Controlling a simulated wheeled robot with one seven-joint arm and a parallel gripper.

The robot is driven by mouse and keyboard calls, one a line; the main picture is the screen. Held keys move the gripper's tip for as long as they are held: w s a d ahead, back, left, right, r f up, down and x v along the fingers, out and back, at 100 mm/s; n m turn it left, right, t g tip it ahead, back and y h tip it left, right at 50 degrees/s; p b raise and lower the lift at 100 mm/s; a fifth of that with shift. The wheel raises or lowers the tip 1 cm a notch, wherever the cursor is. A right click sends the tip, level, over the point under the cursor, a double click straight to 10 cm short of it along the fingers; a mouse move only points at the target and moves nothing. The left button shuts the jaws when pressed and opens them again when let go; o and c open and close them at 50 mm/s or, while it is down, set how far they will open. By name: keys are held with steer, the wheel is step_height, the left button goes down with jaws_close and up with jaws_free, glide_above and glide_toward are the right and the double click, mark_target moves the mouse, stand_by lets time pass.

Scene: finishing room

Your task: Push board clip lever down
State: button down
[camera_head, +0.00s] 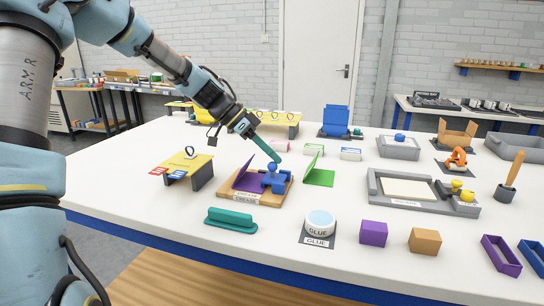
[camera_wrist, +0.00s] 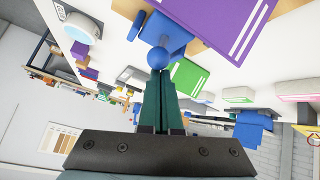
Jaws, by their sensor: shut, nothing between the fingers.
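The blue board clip (camera_head: 275,182) stands on the right part of a wooden board (camera_head: 262,199) with a readable "CREASE" label. Its lever ends in a blue ball knob (camera_head: 272,167), which also shows in the wrist view (camera_wrist: 159,57). A purple folded card (camera_head: 247,181) lies on the board left of the clip. My gripper (camera_head: 278,159) is shut and empty, with its dark green fingers slanting down to the knob. In the wrist view the fingertips (camera_wrist: 160,74) meet the knob's edge in the picture; I cannot tell whether they touch it.
A green folded card (camera_head: 318,177) stands close right of the board. A yellow-topped stand (camera_head: 187,163) is to the left, a teal tool (camera_head: 230,220) in front, and a glue pot (camera_head: 320,222) at front right. White table shows between them.

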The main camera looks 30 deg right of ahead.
stand_by(0.4)
steer(key=shift+d+r, duration=0.25)
steer(key=shift+d, duration=0.05)
steer(key=shift+d+r+p, duration=0.45)
steer(key=shift+d+r, duration=0.6)
steer(key=shift+d, duration=0.2)
steer(key=a+f+b+v, duration=0.1)
steer(key=b+v, duration=0.1)
steer(key=v, duration=0.7)
steer(key=shift+w+a, duration=0.2)
steer(key=shift+w, duration=0.2)
steer(key=shift+f, duration=0.1)
